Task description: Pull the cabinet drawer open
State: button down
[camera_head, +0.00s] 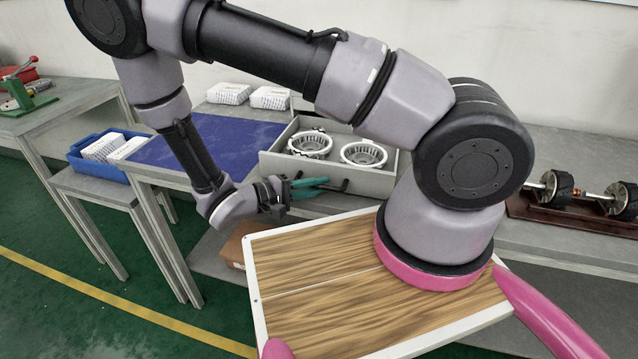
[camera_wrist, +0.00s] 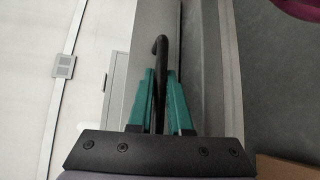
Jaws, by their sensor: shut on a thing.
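The grey cabinet drawer (camera_head: 368,181) is open in the head view, and two round metal alternator parts (camera_head: 311,144) (camera_head: 363,154) lie inside it. Its dark bar handle (camera_head: 343,185) is on the front face. My gripper (camera_head: 312,187) has green fingers and is at the drawer front, shut on the handle. In the wrist view the green fingers of my gripper (camera_wrist: 160,102) stand on both sides of the black handle (camera_wrist: 161,48), next to the grey drawer front (camera_wrist: 207,60). The gripped part of the handle is partly hidden by the fingers.
A blue mat (camera_head: 200,142) covers the bench left of the drawer. White boxes (camera_head: 228,93) stand behind it. A blue bin (camera_head: 88,160) sits at the left. Rotors on a dark tray (camera_head: 560,212) lie at the right. A cardboard box (camera_head: 237,243) is below the drawer.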

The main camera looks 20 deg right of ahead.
jog(key=c, duration=0.8)
grip_release()
jog(key=shift+c, duration=0.2)
jog(key=v, duration=1.1)
jog(key=w+d+r+m+g+y, duration=0.25)
jog(key=r+y, duration=0.35)
jog(key=r, duration=0.4)
jog(key=w+d+r+m+g+y, duration=0.1)
jog(key=d+r+m+g+y, duration=0.2)
jog(key=r+y, duration=0.5)
jog(key=s+d+r+m+t+y, duration=0.1)
jog(key=d+r+t, duration=0.4)
jog(key=r, duration=0.5)
jog(key=s+d+r+m+t+y, duration=0.1)
jog(key=s+d+r+t+y, duration=0.2)
jog(key=r, duration=0.8)
jog(key=s+d+t, duration=0.1)
jog(key=d+t, duration=0.1)
jog(key=d, duration=0.1)
jog(key=shift+s, duration=0.25)
